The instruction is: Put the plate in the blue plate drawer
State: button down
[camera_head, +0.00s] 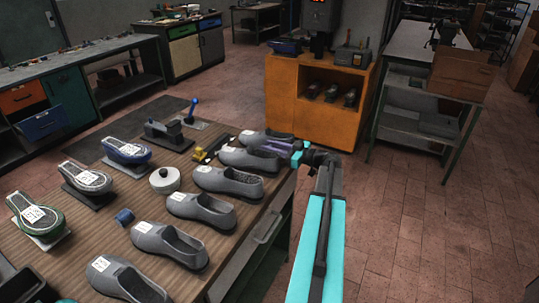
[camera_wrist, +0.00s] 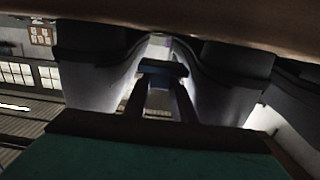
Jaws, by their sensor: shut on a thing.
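My gripper (camera_head: 300,153) is at the right edge of the wooden table, beside the far grey shoes. It is shut on a small dark blue piece (camera_wrist: 163,68), seen between the fingertips in the wrist view. I cannot tell whether this piece is part of the plate. A purple-grey part (camera_head: 272,148) shows just left of the gripper in the head view, partly hidden among the shoes. A blue drawer (camera_head: 42,124) with a white label stands out from the left workbench, below an orange drawer front (camera_head: 22,98). Its inside is hardly visible.
Grey shoes (camera_head: 203,210) stand in a row on the table (camera_head: 115,220). Labelled shoe forms (camera_head: 87,178), a round white pot (camera_head: 165,180) and a blue-handled tool (camera_head: 190,112) share it. An orange cabinet (camera_head: 285,90) stands behind. The tiled floor at right is clear.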

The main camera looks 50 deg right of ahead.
jog(key=shift+f+p, duration=0.3)
jog(key=shift+f, duration=1.4)
jog(key=shift+f, duration=0.1)
jog(key=c, duration=1.8)
grip_release()
jog(key=shift+o, duration=0.2)
jog(key=b+v, duration=0.3)
jog(key=v, duration=0.9)
